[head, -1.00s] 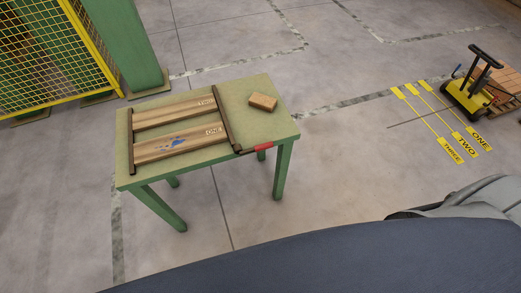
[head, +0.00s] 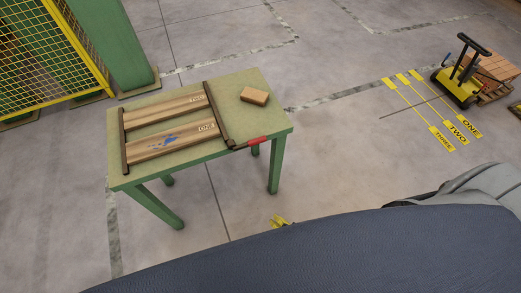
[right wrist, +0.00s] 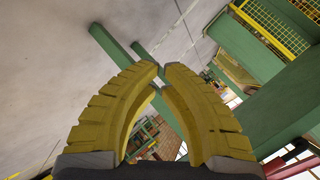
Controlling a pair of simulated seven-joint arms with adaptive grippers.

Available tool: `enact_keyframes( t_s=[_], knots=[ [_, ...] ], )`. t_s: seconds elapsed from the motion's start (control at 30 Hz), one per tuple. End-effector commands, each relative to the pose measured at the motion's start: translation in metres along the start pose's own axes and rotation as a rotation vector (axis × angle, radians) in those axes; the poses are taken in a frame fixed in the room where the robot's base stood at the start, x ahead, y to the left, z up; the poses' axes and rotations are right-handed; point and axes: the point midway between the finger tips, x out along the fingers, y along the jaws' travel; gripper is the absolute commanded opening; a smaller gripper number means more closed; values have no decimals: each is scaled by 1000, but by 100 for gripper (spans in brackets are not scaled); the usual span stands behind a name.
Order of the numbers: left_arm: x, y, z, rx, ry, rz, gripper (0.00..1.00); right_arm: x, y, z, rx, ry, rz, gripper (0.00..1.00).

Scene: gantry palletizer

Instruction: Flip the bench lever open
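The bench lever (head: 257,141) has a red grip. It lies at the right front edge of the green bench (head: 190,168), at the end of a dark bar. In the right wrist view a red bar, which looks like the lever (right wrist: 293,167), shows at the lower right corner, outside the fingers. My right gripper (head: 280,221) shows as a small yellow piece over the floor in front of the bench, apart from the lever. In the right wrist view its yellow fingers (right wrist: 161,68) nearly meet at the tips with nothing between them. My left gripper is not in view.
Two wooden boards marked ONE (head: 172,140) and TWO (head: 168,110) lie between dark rails on the bench. A small wooden block (head: 254,96) sits near its right back corner. A yellow mesh fence (head: 50,45) stands at the left.

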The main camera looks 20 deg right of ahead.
Motion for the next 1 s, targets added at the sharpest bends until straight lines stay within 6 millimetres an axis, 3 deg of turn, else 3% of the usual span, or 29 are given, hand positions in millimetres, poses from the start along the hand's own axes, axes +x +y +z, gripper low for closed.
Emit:
enact_keyframes(
  t_s=[0.2,0.5,0.73,1.0],
  knots=[
    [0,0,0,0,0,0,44,0,-76,-37,465,73,-209,0],
    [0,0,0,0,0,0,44,-19,-156,-85,1105,51,-497,0],
    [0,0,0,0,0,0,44,-37,-194,-116,1551,-40,-691,0],
    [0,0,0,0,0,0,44,-48,-203,-135,1893,-143,-815,0]
  ],
)
